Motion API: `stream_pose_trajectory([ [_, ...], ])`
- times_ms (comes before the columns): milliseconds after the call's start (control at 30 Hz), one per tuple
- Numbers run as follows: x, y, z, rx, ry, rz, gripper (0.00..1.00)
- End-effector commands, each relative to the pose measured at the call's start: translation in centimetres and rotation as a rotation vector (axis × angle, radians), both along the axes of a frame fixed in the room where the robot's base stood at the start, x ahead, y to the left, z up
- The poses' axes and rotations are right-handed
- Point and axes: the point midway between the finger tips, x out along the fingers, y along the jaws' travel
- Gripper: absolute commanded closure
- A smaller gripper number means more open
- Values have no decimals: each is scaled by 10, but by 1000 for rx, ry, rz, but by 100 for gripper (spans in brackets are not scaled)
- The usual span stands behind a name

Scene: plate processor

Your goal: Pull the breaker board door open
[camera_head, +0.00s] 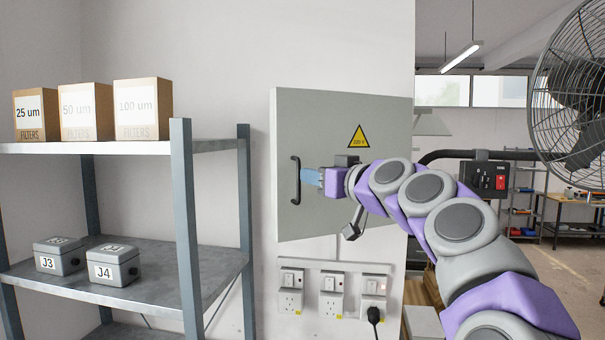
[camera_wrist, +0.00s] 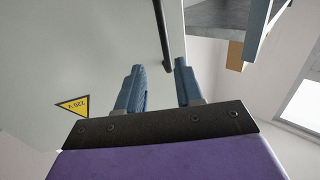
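The breaker board door (camera_head: 335,215) is a light grey panel on the white wall with a yellow warning triangle (camera_head: 358,138); it looks closed. Its black vertical handle (camera_head: 295,180) is on the left side. My gripper (camera_head: 306,177) is in front of the door, its blue fingers pointing left at the handle. In the wrist view my gripper (camera_wrist: 158,68) has its two fingers apart with nothing between them. The handle (camera_wrist: 162,35) lies just beyond the fingertips, in line with the gap. Whether a fingertip touches it, I cannot tell.
A metal shelf (camera_head: 160,290) with filter boxes (camera_head: 135,110) and grey junction boxes (camera_head: 112,265) stands at the left, close to the handle side. Sockets (camera_head: 333,293) are below the door. A caged fan (camera_head: 575,95) is at the upper right.

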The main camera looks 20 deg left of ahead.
Motion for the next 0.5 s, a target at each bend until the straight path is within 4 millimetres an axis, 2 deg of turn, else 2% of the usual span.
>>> stream_pose_trajectory([
  [133,8,28,-3,-10,-2,-1,64],
  [300,13,51,-7,-19,0,1,64],
  [400,15,53,-7,-18,-1,1,64],
  [500,15,46,-5,-14,-1,1,64],
])
